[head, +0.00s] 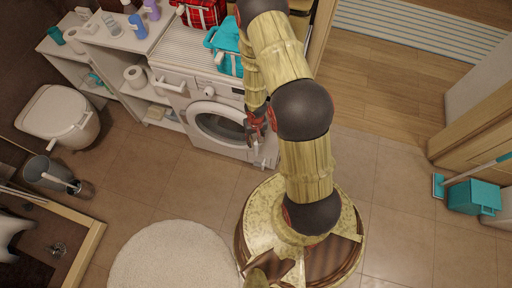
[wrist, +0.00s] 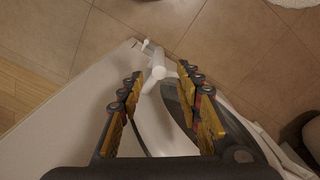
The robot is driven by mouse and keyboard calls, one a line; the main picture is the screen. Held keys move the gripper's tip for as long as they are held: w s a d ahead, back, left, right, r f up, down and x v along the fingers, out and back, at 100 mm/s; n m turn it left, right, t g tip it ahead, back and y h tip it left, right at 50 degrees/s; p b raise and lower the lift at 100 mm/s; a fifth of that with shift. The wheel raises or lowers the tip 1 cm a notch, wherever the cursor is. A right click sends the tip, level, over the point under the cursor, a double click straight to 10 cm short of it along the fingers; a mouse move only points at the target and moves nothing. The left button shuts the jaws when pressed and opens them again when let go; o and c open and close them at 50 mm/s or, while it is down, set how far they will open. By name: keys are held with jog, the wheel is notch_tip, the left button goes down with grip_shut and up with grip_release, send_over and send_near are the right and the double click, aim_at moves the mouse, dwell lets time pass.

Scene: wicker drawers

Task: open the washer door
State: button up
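The white washer (head: 235,152) stands against the wall in the upper middle of the head view. Its round door (head: 222,127) has a white ring and dark glass, and my arm is close to its right side. Whether the door is fully shut is hard to tell. My gripper (head: 258,132) is at the right side of the door, pointing down. In the wrist view my gripper (wrist: 163,80) has its two fingers spread apart. A white pronged piece (wrist: 158,73) shows between and beyond them; I cannot tell what it is. Part of the door's dark glass (wrist: 178,105) shows near the right finger.
White shelves (head: 150,105) and a toilet (head: 58,112) are to the left. A round white rug (head: 173,258) lies in front. The tiled floor before the washer is clear.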

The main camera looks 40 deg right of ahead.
aim_at(256, 147)
notch_tip(256, 147, down, 8)
jog(key=b, duration=0.4)
jog(key=shift+s+r+b, duration=0.1)
jog(key=shift+r+b, duration=0.1)
jog(key=shift+b, duration=0.2)
jog(key=shift+c, duration=1.4)
grip_shut()
